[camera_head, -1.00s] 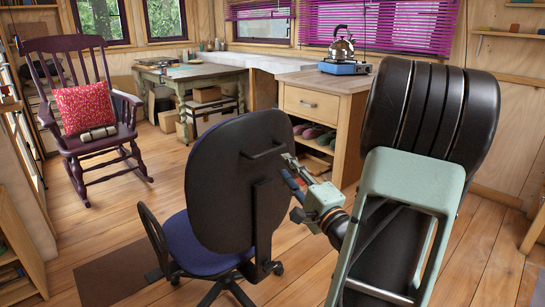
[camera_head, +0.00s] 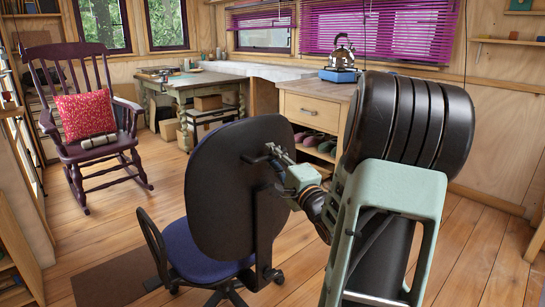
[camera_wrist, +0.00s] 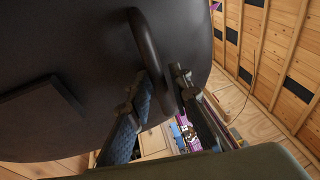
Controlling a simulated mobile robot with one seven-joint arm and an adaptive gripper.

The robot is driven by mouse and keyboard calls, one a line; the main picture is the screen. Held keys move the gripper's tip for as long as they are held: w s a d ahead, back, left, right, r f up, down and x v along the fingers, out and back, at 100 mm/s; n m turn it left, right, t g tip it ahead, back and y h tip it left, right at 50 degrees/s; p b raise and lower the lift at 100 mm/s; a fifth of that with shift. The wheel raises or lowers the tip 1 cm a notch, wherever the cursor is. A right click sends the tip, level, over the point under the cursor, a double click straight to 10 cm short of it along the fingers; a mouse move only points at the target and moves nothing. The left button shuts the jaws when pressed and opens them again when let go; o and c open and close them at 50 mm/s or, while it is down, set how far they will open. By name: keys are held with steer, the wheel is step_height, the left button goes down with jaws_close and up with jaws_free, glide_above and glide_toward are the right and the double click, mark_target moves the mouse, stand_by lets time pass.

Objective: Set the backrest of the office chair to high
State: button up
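The office chair has a dark backrest (camera_head: 222,195) and a blue seat (camera_head: 195,255); its back faces me. A dark handle (camera_head: 252,159) sticks out from the upper back of the backrest. My gripper (camera_head: 275,153) is at the right end of this handle. In the wrist view the handle (camera_wrist: 146,40) curves down between the two fingers of my gripper (camera_wrist: 158,76). The fingers stand apart, one on each side, with a gap showing toward the right finger. I cannot tell whether the left finger touches the handle. My arm hides part of the room behind it.
A wooden cabinet (camera_head: 313,108) with a kettle (camera_head: 341,54) on top stands behind the chair. A green-legged table (camera_head: 178,84) is further back. A purple rocking chair (camera_head: 72,150) with a red cushion stands at the left. The floor between the chairs is clear.

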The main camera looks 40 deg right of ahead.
jaws_close()
steer(key=shift+r, duration=0.1)
steer(key=p, duration=0.9)
glide_toward(264, 120)
steer(key=x, duration=0.5)
steer(key=shift+r, duration=0.3)
steer(key=shift+b, duration=0.35)
steer(key=shift+o, duration=1.4)
jaws_free()
steer(key=shift+f, duration=0.1)
steer(key=shift+o, duration=0.7)
steer(key=shift+f, duration=0.1)
steer(key=shift+s+f, duration=0.1)
